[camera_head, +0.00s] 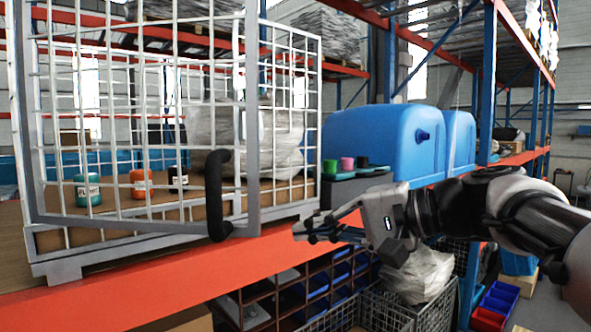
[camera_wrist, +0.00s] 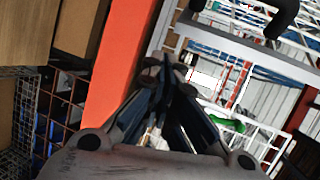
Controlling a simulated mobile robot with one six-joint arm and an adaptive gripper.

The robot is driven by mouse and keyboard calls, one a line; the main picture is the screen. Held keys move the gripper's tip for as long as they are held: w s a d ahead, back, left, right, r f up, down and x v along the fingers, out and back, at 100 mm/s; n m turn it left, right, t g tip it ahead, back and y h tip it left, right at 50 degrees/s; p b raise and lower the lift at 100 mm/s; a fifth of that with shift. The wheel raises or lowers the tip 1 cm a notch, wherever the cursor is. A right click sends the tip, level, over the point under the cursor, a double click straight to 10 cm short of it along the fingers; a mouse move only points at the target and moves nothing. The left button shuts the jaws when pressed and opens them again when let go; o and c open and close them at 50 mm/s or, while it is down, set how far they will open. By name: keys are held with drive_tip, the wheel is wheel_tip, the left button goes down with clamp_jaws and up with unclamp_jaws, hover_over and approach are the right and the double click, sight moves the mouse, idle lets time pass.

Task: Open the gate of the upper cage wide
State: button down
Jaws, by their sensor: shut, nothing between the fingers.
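The upper cage (camera_head: 290,210) is a white wire-mesh cage on an orange-edged shelf. Its gate (camera_head: 252,130) is a grey-framed mesh panel with a black upright handle (camera_head: 215,195) near its right edge. The gate looks partly open, with its lower right corner standing out in front of the cage base. My gripper (camera_head: 300,231) is shut and empty, to the right of the handle and apart from it, near the shelf edge. In the wrist view, the shut fingertips (camera_wrist: 165,72) point along the orange beam, and the black handle (camera_wrist: 283,16) shows at the upper right.
Green (camera_head: 87,190), orange (camera_head: 141,184) and black containers stand inside the cage, beside a wrapped bundle (camera_head: 275,140). Blue tanks (camera_head: 375,140) stand right of the cage. The orange shelf beam (camera_head: 150,285) runs below. Wire baskets (camera_head: 385,310) and bins lie lower.

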drive_tip(key=d+r+y, duration=0.3)
drive_tip(key=d+r, duration=0.1)
drive_tip(key=r, duration=0.2)
drive_tip(key=a+p, duration=0.3)
drive_tip(key=a, duration=0.6)
drive_tip(key=shift+w+a+r+t, duration=0.2)
drive_tip(key=shift+w+r+t, duration=0.05)
drive_tip(key=shift+t, duration=0.15)
